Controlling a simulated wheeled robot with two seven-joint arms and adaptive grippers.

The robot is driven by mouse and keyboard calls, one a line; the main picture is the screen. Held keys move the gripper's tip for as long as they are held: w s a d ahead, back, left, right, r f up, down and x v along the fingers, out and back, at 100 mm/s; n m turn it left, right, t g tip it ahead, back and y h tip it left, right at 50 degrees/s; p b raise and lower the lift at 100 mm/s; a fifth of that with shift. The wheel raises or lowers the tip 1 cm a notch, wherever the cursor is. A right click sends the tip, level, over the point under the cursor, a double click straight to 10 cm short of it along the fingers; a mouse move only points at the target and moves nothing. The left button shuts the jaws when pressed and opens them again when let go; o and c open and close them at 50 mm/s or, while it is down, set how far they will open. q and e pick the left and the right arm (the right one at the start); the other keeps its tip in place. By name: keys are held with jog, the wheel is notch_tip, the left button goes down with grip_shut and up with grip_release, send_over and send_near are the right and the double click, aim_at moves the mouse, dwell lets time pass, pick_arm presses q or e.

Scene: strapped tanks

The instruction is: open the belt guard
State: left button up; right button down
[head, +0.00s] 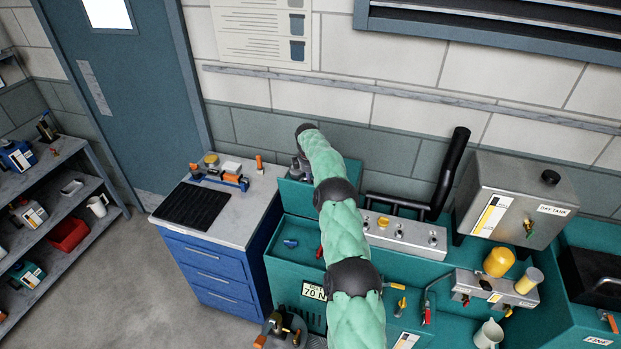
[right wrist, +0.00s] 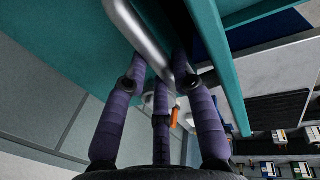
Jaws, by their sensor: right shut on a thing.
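My right gripper (head: 299,170) is at the back left of the teal machine, partly hidden by my green-sleeved arm in the head view. In the right wrist view its purple fingers (right wrist: 163,85) are shut on a grey metal bar handle (right wrist: 148,40). The handle runs close beside a teal panel (right wrist: 222,60), which I take to be part of the belt guard. In the head view the teal guard (head: 350,170) stands at the machine's back left, mostly behind my arm. I cannot tell how far it is open. My left gripper is not in view.
A blue drawer cabinet (head: 215,270) with a black mat (head: 193,205) stands just left of the machine. A dark pipe (head: 451,165), a grey control box (head: 405,235) and a steel day tank (head: 512,200) are to the right. Shelves (head: 65,240) stand far left, with free floor between.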

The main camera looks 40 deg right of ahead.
jog(key=shift+s+a+f, duration=0.15)
jog(key=shift+f, duration=0.35)
jog(key=shift+s+a+f, duration=0.1)
jog(key=shift+s+f, duration=0.05)
jog(key=shift+f, duration=0.3)
jog(key=c, duration=1.3)
grip_release()
jog(key=shift+o, duration=1.1)
jog(key=shift+d, duration=0.1)
jog(key=shift+w+d+r, duration=0.1)
jog(key=shift+w+d, duration=0.15)
jog(key=shift+a+r, duration=0.2)
jog(key=shift+r, duration=0.2)
jog(key=v, duration=1.1)
jog(key=shift+r, duration=0.2)
jog(key=shift+d, duration=0.1)
